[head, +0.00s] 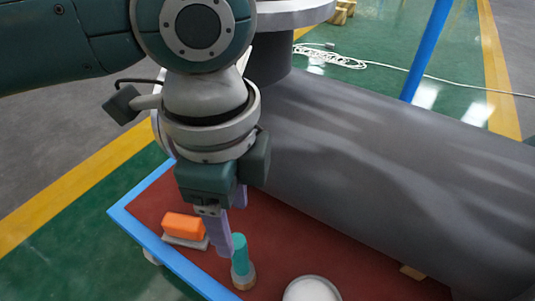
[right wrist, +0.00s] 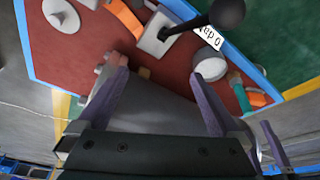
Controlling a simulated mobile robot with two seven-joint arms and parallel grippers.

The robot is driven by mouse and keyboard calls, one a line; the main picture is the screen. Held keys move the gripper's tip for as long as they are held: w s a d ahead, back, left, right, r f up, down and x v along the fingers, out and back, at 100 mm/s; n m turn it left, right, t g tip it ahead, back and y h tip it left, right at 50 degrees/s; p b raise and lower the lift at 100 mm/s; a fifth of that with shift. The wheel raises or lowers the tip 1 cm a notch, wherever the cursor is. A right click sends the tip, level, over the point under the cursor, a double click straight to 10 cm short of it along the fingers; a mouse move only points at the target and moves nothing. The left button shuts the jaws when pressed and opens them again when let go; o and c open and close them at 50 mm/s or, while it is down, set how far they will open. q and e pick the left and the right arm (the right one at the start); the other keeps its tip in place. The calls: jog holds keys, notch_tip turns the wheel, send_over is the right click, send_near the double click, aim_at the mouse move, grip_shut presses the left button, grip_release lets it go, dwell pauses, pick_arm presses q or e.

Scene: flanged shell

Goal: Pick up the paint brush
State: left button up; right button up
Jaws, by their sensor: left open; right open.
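A teal upright cylinder with a round brown-grey lower end (head: 240,257) stands on the red surface; it may be the paint brush, but I cannot tell for sure. It also shows at the right in the right wrist view (right wrist: 238,92). My left gripper (head: 231,228) is open, pointing down, with its purple fingers just beside and above the teal piece. One finger overlaps its edge in the picture; contact cannot be told. My right gripper (right wrist: 157,71) is open and empty above the red surface. It is out of the head view.
An orange block on a grey base (head: 184,227) lies left of the left fingers. A white round item (head: 311,290) is at the front. The large grey shell (head: 390,170) fills the right side. A blue rim (head: 150,240) edges the red surface.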

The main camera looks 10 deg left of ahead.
aim_at(236, 241)
pick_arm(q)
notch_tip(236, 241, down, 4)
jog(key=shift+s+r+b, duration=0.1)
jog(key=shift+r+b, duration=0.1)
jog(key=shift+b, duration=0.8)
notch_tip(236, 241, down, 5)
jog(key=b, duration=0.5)
jog(key=shift+r, duration=0.1)
pick_arm(e)
notch_tip(236, 241, down, 8)
jog(key=shift+s+d+r, duration=0.1)
pick_arm(q)
jog(key=shift+r, duration=0.1)
grip_shut()
